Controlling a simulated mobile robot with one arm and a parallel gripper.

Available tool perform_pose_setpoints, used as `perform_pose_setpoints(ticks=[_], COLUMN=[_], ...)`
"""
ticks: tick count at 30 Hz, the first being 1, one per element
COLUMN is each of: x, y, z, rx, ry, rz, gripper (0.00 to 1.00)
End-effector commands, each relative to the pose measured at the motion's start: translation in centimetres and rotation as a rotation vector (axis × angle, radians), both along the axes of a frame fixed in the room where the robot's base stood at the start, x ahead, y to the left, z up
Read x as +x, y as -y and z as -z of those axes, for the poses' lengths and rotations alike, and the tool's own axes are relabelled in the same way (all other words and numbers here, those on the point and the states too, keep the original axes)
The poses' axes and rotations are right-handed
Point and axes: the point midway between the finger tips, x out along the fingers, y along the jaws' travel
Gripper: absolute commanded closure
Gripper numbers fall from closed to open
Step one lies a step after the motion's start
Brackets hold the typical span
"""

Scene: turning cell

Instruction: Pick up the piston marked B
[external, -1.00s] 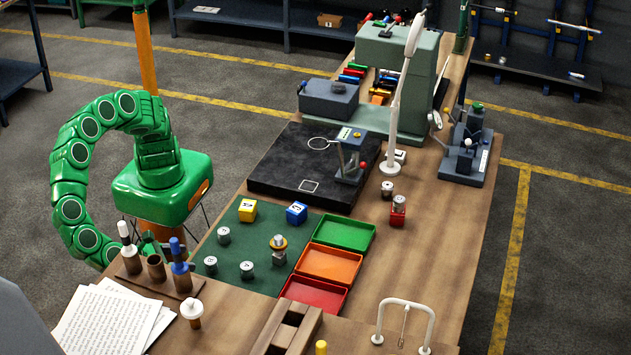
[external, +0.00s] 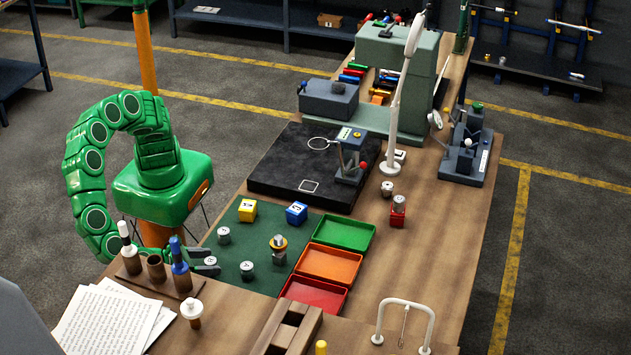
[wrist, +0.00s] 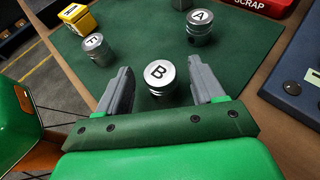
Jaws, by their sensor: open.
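The piston marked B (wrist: 159,78) is a short silver cylinder standing upright on the green mat, its letter facing up. In the wrist view it sits between the two grey fingers of my gripper (wrist: 160,70), with a gap on each side. My gripper is open. In the external view my gripper (external: 205,261) is low at the mat's near left edge, and the piston B (external: 210,261) is partly hidden by the fingers.
A yellow block (external: 247,210) and a blue block (external: 296,213) stand at the mat's back. A brass-topped part (external: 278,249) stands near the green, orange and red trays (external: 313,295). A tool rack (external: 165,275) is close in front of my gripper.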

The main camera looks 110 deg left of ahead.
Motion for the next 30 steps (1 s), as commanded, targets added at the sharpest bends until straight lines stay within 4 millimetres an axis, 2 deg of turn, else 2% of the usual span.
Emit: perform_pose_setpoints(ticks=[3, 4, 16, 25, 30], x=[0.0, 0.0, 0.0, 0.0, 0.0], y=[0.0, 0.1, 0.1, 0.1, 0.1], z=[0.0, 0.0, 0.0, -0.3, -1.8], rx=[0.000, 0.000, -0.002, -0.002, -0.004], ry=[0.000, 0.000, 0.000, 0.001, 0.003], rz=[0.000, 0.001, 0.001, 0.000, 0.000], gripper=[0.32, 0.35, 0.95, 0.96, 0.96])
